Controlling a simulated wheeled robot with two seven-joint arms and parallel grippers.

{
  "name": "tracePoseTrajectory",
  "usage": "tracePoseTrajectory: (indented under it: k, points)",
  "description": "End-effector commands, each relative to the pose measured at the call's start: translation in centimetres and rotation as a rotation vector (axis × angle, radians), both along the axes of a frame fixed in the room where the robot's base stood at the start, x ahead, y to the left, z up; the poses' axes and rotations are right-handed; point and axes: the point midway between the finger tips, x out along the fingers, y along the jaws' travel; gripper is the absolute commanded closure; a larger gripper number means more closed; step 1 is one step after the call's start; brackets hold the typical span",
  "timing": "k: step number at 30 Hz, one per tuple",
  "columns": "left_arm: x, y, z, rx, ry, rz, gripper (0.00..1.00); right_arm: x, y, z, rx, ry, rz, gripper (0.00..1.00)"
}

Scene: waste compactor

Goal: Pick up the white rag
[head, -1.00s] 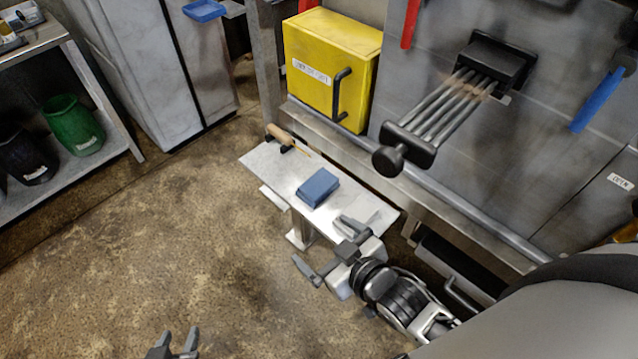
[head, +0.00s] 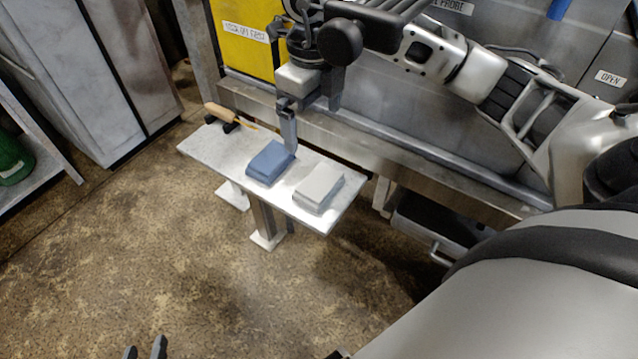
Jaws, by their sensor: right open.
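The white rag (head: 320,187) is a folded, flat block lying on the right part of a small metal shelf (head: 335,216). It is fully in view, and nothing touches it from above. A folded blue rag (head: 270,162) lies to its left. My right gripper (head: 312,126) hangs above the back of the shelf with its fingers pointing down. It is open and empty, up and behind the two rags in the picture. My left gripper (head: 145,350) shows only as two separated fingertips at the bottom left edge, open and far from the shelf.
A wooden-handled tool (head: 222,113) lies at the shelf's left end. Behind stand the yellow box (head: 245,45) and the grey machine wall, with a rail along it. A black-handled bar assembly overlaps my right arm in the picture. The floor in front is clear.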

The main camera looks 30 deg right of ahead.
Motion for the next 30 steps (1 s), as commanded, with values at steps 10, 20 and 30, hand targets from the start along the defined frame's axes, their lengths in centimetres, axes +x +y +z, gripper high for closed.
tracePoseTrajectory:
  k: [10,20,30]
  points:
    - [0.0,0.0,-0.1,-0.003,0.0,0.0,0.64,-0.2,0.1,-7.3,0.002,0.006,0.002,0.0]
    - [0.0,0.0,0.0,-0.004,-0.002,0.0,0.64,-0.2,0.2,-10.4,0.004,0.004,0.004,0.0]
    - [0.0,0.0,0.1,-0.001,-0.003,0.0,0.64,-0.5,0.3,-14.8,0.004,0.003,0.002,0.0]
